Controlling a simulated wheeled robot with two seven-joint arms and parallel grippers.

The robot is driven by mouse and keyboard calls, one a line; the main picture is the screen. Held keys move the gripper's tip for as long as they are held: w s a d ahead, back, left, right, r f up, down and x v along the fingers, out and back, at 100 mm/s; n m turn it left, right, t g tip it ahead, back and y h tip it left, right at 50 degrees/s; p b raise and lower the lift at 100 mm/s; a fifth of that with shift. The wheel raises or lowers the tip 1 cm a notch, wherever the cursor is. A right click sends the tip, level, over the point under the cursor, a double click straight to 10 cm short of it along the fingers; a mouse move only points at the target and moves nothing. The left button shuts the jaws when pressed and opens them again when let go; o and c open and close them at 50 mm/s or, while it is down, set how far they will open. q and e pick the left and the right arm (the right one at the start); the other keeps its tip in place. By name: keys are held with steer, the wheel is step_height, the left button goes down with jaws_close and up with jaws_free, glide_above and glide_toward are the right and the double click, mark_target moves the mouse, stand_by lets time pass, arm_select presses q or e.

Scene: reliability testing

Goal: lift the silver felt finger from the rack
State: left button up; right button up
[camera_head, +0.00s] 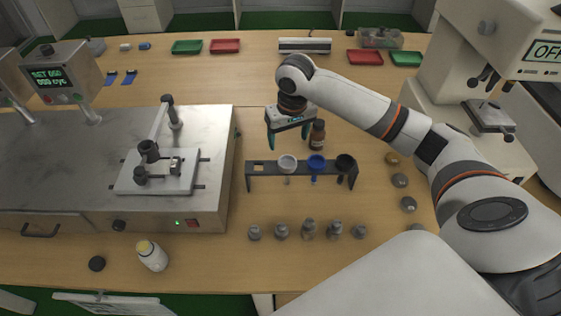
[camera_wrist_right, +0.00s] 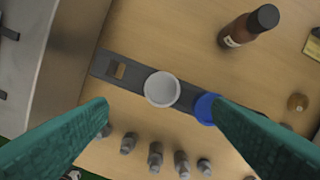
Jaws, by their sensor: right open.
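The dark rack (camera_head: 265,182) stands on the table in the middle of the head view. It holds a silver-white round-topped finger (camera_head: 288,162), a blue one (camera_head: 317,162) and a black one (camera_head: 345,163); its leftmost slot is empty. My right gripper (camera_head: 290,137) is open and empty, above and behind the rack. In the right wrist view its teal fingers (camera_wrist_right: 160,108) point toward the rack (camera_wrist_right: 105,68), with the silver finger (camera_wrist_right: 161,89) between them in the picture, untouched. The right fingertip overlaps the blue finger (camera_wrist_right: 205,107). My left gripper is out of view.
A brown bottle (camera_head: 317,135) stands close behind the rack, near my right gripper. Several small grey weights (camera_head: 308,229) line up in front of the rack. A metal test machine (camera_head: 120,165) stands to the left. A white bottle (camera_head: 151,255) stands at the front left.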

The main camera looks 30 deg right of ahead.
mark_target(287, 164)
steer(key=f, duration=0.3)
steer(key=shift+s+d+f, duration=0.1)
steer(key=shift+s+f, duration=0.3)
steer(key=f, duration=0.1)
steer(key=w+f+p, duration=0.1)
steer(key=f, duration=0.1)
steer(key=shift+d+f, duration=0.1)
steer(key=shift+f, duration=0.2)
step_height(287, 164, down, 2)
steer(key=shift+w, duration=0.1)
steer(key=shift+f, duration=0.2)
steer(key=c, duration=0.8)
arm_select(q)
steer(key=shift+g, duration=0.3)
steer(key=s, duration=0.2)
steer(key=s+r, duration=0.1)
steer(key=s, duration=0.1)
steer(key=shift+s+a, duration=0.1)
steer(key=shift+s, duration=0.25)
arm_select(e)
steer(key=c, duration=0.6)
steer(key=shift+o, duration=0.2)
steer(key=shift+r, duration=0.1)
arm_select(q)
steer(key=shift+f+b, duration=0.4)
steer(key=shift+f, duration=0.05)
arm_select(e)
step_height(287, 164, up, 18)
